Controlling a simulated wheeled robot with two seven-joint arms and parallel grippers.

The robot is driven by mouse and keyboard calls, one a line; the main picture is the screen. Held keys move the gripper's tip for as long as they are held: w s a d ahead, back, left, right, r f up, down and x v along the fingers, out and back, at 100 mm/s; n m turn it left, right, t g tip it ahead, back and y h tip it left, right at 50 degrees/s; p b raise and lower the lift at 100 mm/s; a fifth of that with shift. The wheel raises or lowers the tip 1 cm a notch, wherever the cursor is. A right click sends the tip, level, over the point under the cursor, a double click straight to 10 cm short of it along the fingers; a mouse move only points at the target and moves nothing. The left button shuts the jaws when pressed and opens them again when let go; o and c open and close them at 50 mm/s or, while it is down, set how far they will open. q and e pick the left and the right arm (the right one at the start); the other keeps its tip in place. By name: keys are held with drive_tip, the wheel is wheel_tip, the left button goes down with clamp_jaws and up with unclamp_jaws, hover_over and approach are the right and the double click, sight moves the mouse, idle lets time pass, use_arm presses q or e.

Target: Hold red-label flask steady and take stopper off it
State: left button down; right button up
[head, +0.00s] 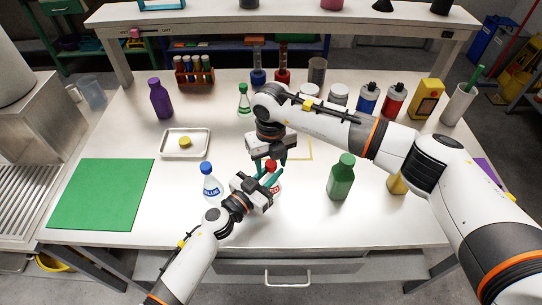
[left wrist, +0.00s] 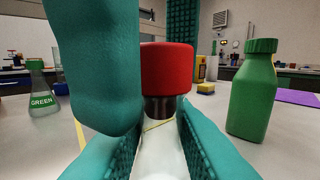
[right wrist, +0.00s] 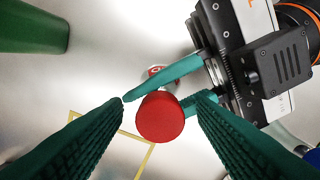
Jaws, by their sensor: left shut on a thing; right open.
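The red-label flask (head: 277,187) stands on the white table at front centre, mostly hidden behind my grippers. Its red stopper (head: 271,165) sits in the neck; it also shows in the left wrist view (left wrist: 166,70) and the right wrist view (right wrist: 160,117). My left gripper (head: 268,182) is shut on the flask's neck, just below the stopper, its teal fingers on both sides (left wrist: 160,140). My right gripper (head: 270,168) points down from above. Its fingers (right wrist: 160,105) are open, one on each side of the stopper, with a gap visible.
The blue-label flask (head: 211,183) stands close to the left of my left gripper. A green bottle (head: 341,177) stands to the right. A yellow square outline (head: 311,151) marks the table.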

sight(271, 163)
drive_tip(key=shift+c, duration=0.3)
clamp_jaws()
drive_tip(key=shift+r, duration=0.25)
idle(0.5)
drive_tip(key=shift+r, duration=0.9)
drive_tip(key=shift+r, duration=0.1)
drive_tip(key=shift+r, duration=1.95)
use_arm(q)
drive_tip(key=c, duration=1.1)
unclamp_jaws()
drive_tip(key=shift+c, duration=0.2)
